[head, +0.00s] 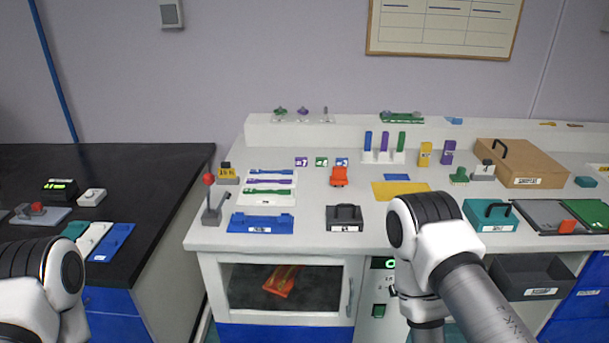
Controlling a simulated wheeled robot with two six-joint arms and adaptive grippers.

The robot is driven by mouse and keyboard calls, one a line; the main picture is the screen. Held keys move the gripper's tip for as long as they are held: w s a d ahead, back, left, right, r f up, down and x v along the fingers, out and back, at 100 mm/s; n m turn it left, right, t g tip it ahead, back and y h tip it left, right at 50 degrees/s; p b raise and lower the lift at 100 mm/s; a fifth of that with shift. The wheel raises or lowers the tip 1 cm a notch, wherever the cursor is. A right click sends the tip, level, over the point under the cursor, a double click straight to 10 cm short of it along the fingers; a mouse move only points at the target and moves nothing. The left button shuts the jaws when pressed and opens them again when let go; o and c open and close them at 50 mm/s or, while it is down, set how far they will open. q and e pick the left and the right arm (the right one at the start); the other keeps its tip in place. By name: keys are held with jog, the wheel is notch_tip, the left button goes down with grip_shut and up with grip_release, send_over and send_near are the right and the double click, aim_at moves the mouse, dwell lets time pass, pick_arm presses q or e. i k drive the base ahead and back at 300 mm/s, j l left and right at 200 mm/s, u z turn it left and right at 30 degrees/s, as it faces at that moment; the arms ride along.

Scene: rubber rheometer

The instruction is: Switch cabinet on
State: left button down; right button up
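The cabinet (344,316) is built into the front of the white bench, with a glass door that is closed and a vertical handle (350,297) at its right. An orange item (282,281) lies inside behind the glass. Right of the door is a narrow control panel (373,285) with a small lit green display (390,264) and a green switch (379,310). My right arm covers the panel's right part. I cannot tell the switch's position. Only links of my arms show, at the lower left and lower right; neither gripper is in view.
The white bench top (300,220) carries a red-knobbed lever (211,203), a blue tray (261,223), a dark box (344,218), a teal box (490,214) and a cardboard box (520,164). A black-topped bench (130,180) stands left, and a dark open bin (531,277) right.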

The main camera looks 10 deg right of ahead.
aim_at(379, 311)
jog(key=k+l+z, duration=0.1)
jog(key=z, duration=0.85)
jog(key=k+l, duration=0.05)
jog(key=k, duration=0.05)
